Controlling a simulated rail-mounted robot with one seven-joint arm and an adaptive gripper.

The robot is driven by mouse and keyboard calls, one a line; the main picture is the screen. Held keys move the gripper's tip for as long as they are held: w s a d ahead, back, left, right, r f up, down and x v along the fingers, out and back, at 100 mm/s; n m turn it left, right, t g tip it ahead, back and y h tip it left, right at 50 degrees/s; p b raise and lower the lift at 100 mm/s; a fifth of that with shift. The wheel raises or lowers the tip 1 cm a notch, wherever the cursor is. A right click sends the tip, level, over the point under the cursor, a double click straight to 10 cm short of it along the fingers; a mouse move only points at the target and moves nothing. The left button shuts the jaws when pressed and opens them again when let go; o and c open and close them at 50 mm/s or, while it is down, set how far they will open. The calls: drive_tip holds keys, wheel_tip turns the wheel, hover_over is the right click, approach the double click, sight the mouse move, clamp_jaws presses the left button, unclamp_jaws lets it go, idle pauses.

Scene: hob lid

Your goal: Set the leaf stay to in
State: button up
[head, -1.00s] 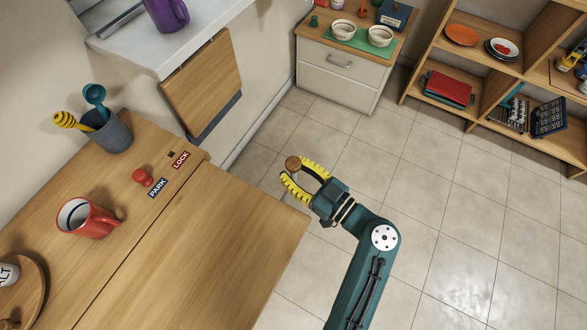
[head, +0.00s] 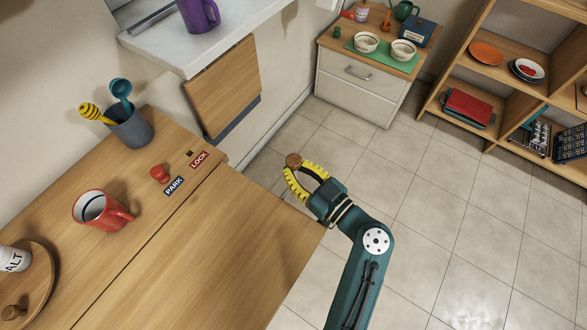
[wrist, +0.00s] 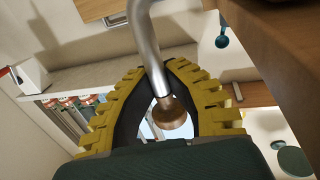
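The leaf stay shows in the wrist view as a bent metal rod (wrist: 143,35) ending in a round wooden knob (wrist: 172,113). My gripper (head: 294,168) is beside that corner. In the wrist view its yellow fingers (wrist: 158,68) curve in on both sides of the rod, their tips against it, with the knob between them. The leaf is level with the table top; the stay's mount under it is hidden.
A red peg (head: 160,174) stands near the PARK label (head: 174,186); the LOCK label (head: 199,159) is beyond it. A red mug (head: 98,210) and a utensil cup (head: 131,128) stand on the table. Floor to the right is clear, before a drawer cabinet (head: 350,92) and shelves.

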drive_tip(key=o, duration=0.5)
drive_tip(key=shift+o, duration=0.2)
drive_tip(key=v, duration=1.2)
drive_tip(key=shift+r, duration=0.1)
